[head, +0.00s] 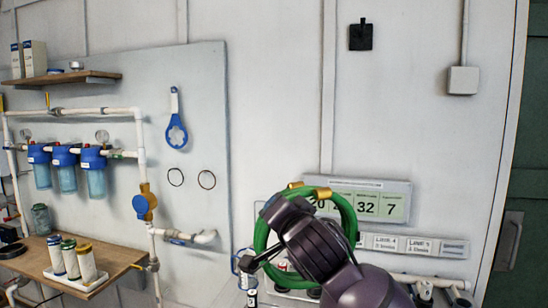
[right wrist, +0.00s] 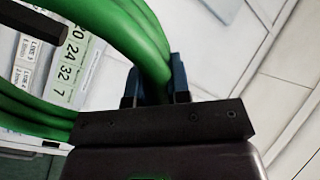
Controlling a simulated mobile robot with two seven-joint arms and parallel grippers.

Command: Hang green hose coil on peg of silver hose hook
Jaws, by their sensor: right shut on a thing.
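The green hose coil (head: 262,228) with brass end fittings hangs upright in the lower middle of the head view, partly hidden behind my right wrist. In the right wrist view, my right gripper (right wrist: 155,78) is shut on a strand of the coil (right wrist: 125,28), with a blue finger on each side. More strands run down the left of that view. A small dark plate with a short projection (head: 360,37) is on the wall above and right of the coil, well apart from it. It looks black, so I cannot confirm it as the silver hose hook. My left gripper is not in view.
A display panel (head: 384,201) is on the wall behind the coil. Blue filter housings (head: 93,172), white pipes and a wooden shelf (head: 75,79) are at left. A grey box (head: 463,80) is at upper right. Wall between the coil and dark plate is clear.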

